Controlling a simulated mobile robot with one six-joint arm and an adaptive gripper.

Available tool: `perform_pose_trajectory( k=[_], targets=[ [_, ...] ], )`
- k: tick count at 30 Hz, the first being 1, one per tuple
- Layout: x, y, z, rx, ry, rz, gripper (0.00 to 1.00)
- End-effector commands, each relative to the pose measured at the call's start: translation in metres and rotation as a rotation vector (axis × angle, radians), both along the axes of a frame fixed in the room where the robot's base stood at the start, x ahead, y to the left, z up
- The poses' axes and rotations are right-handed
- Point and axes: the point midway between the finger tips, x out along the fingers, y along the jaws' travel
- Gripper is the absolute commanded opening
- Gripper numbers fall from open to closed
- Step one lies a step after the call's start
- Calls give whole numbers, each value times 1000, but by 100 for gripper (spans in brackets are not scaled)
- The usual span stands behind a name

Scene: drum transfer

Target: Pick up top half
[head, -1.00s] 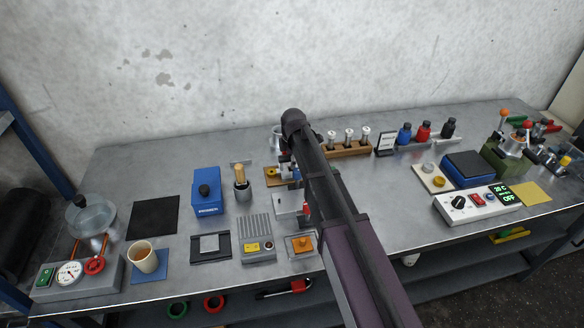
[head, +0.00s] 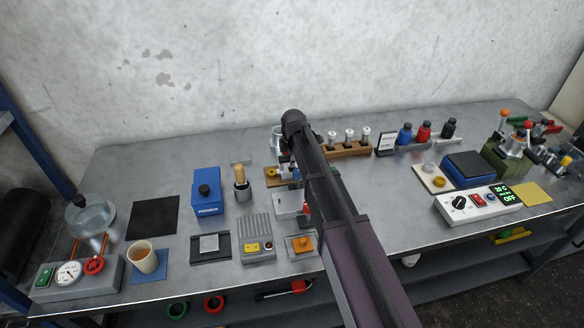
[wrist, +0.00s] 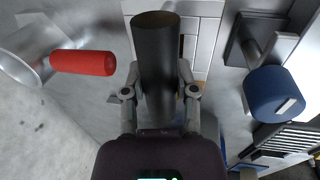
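In the wrist view, a dark grey upright cylinder (wrist: 155,45) stands between the two fingers of my gripper (wrist: 159,68). The fingers lie against its left and right sides and look closed on it. Its lower end reaches down towards my palm. Whether this cylinder is the top half cannot be told for sure. In the head view, my arm covers the gripper and most of what it holds.
The wrist view shows a red cylinder (wrist: 82,63) beside a metal cup at left and a blue round part (wrist: 273,95) at right. In the head view, a blue box (head: 207,196), a wooden vial rack (head: 347,150) and a control box (head: 470,204) stand around.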

Motion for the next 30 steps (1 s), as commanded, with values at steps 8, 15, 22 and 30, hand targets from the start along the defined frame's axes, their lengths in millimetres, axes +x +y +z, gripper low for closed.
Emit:
perform_pose_trajectory(
  k=[8,15,22,30],
  targets=[
    [-1,-1,0,-1,3,0,0],
    [-1,-1,2,-1,4,0,0],
    [-1,-1,12,-1,3,0,0],
    [-1,-1,36,0,2,-1,0]
  ],
)
